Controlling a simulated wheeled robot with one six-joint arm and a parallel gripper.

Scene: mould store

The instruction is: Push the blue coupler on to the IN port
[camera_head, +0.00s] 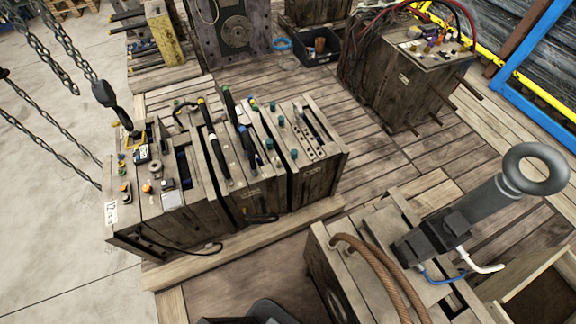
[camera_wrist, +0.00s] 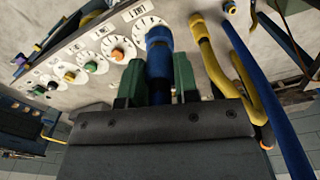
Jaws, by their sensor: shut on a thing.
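In the wrist view my gripper (camera_wrist: 156,86) is shut on the blue coupler (camera_wrist: 159,50), with one green finger on each side of it. The coupler's far end is at a pale panel (camera_wrist: 120,25), right by the white label (camera_wrist: 149,21) at the right end of a row of ports. I cannot read that label surely, and the coupler hides what lies behind it. Whether the coupler touches a port or is seated is not clear. I cannot make out the coupler in the head view.
A yellow hose (camera_wrist: 212,60) and a blue hose (camera_wrist: 262,85) run close to the right of my gripper. In the head view, several mould blocks (camera_head: 245,190) with hoses and fittings stand on wooden planks. Chains (camera_head: 60,55) hang at the left. Bare planks (camera_head: 375,170) lie between the blocks.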

